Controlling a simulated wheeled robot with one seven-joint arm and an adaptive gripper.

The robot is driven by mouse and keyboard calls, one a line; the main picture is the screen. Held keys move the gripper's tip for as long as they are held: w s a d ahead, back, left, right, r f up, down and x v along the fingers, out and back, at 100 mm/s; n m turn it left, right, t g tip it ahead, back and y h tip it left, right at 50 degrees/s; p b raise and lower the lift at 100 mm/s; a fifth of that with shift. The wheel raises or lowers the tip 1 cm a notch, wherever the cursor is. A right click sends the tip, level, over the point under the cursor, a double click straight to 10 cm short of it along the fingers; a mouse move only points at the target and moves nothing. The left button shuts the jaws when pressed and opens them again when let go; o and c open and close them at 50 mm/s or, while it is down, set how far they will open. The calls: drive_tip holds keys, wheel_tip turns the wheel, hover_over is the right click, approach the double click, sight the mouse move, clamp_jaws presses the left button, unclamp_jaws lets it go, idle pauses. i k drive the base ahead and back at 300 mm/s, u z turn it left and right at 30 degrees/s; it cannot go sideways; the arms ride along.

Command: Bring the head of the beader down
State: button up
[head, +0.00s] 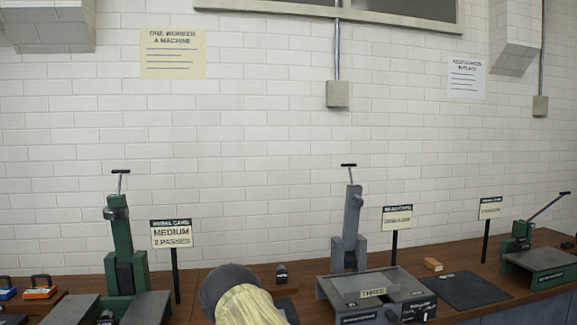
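Three bench machines show in the head view, and I cannot tell from the small signs which one is the beader. A green upright machine (122,240) stands at left with a black T-handle on top. A grey upright machine (349,235) stands right of centre, also with a T-handle on top, behind a grey flat bed (375,285). A smaller green machine (521,236) at far right has a lever (548,207) slanting up to the right. My gripper is not in view.
A grey rounded shape with pale yellow covering, perhaps my arm, blocks the bottom centre. Signs on posts, such as the medium sign (171,234), stand beside the machines. A dark mat (466,289) and an orange block (433,264) lie on the brown bench (200,277).

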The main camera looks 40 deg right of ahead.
sight(351, 226)
drive_tip(key=u, duration=0.15)
drive_tip(key=i, duration=0.7)
drive_tip(key=z, duration=0.55)
drive_tip(key=i, duration=0.65)
drive_tip(key=z, duration=0.55)
